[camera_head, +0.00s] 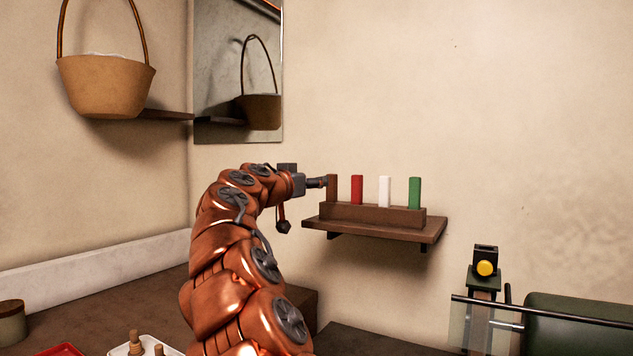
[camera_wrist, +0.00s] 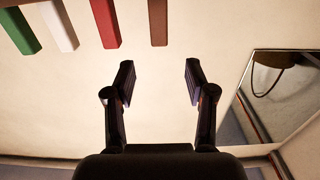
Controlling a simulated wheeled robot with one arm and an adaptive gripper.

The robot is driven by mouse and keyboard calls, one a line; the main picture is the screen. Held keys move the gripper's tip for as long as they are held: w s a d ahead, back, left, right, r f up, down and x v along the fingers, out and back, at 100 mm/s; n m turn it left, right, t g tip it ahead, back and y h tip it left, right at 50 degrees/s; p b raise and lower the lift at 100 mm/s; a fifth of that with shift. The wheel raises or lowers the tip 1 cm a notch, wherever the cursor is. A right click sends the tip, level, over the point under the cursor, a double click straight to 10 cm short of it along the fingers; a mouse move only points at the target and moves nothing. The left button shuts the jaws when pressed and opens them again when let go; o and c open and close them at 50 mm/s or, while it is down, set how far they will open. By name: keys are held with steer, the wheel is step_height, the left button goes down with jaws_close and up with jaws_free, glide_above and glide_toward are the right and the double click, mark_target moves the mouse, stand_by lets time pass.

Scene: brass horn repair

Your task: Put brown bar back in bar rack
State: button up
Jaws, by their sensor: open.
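The brown bar (camera_head: 332,188) stands upright at the left end of the brown bar rack (camera_head: 372,216), in line with the red bar (camera_head: 357,189), white bar (camera_head: 384,190) and green bar (camera_head: 414,192). Its foot appears to be in the rack; the exact seating is too small to tell. My gripper (camera_head: 322,183) is just left of the brown bar. In the wrist view my gripper (camera_wrist: 158,80) is open with nothing between its fingers. The brown bar (camera_wrist: 158,22) shows beyond the fingertips, roughly centred on the gap, apparently apart from them.
The rack sits on a wall shelf (camera_head: 425,234). A mirror (camera_head: 222,70) and a hanging basket (camera_head: 105,85) are at the left. A device with a yellow knob (camera_head: 486,268) stands at lower right. The wall above the bars is clear.

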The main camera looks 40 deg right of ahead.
steer(key=shift+s+a, duration=0.2)
steer(key=shift+a, duration=0.5)
steer(key=shift+s, duration=0.1)
steer(key=s+a+f+n+g+y+p, duration=0.1)
steer(key=s+a+f+n+y, duration=0.1)
steer(key=s+a+f+y, duration=0.45)
steer(key=s+a+f+n+g+y+p, duration=0.15)
steer(key=s+a+f, duration=0.3)
steer(key=f, duration=0.55)
steer(key=s+a+f+n+y+p, duration=0.1)
steer(key=s+a+f+n+y, duration=0.15)
steer(key=s+a+f, duration=0.4)
steer(key=s+a+f+n+g+y+p, duration=0.1)
steer(key=s+a+f+n+g+y, duration=0.1)
steer(key=s+a+f, duration=0.6)
steer(key=s+a+f+n+g+y+p, duration=0.1)
steer(key=s+a+f+n+g+y, duration=0.1)
steer(key=s+a+f+n+y, duration=0.3)
steer(key=s+a+f+n, duration=0.1)
steer(key=s+a, duration=0.2)
steer(key=a, duration=0.1)
steer(key=s+a+f, duration=0.2)
steer(key=s+a, duration=0.1)
steer(key=shift+s+a+f+n+p, duration=0.25)
steer(key=shift+a+n+p, duration=0.1)
steer(key=shift+a+n, duration=0.05)
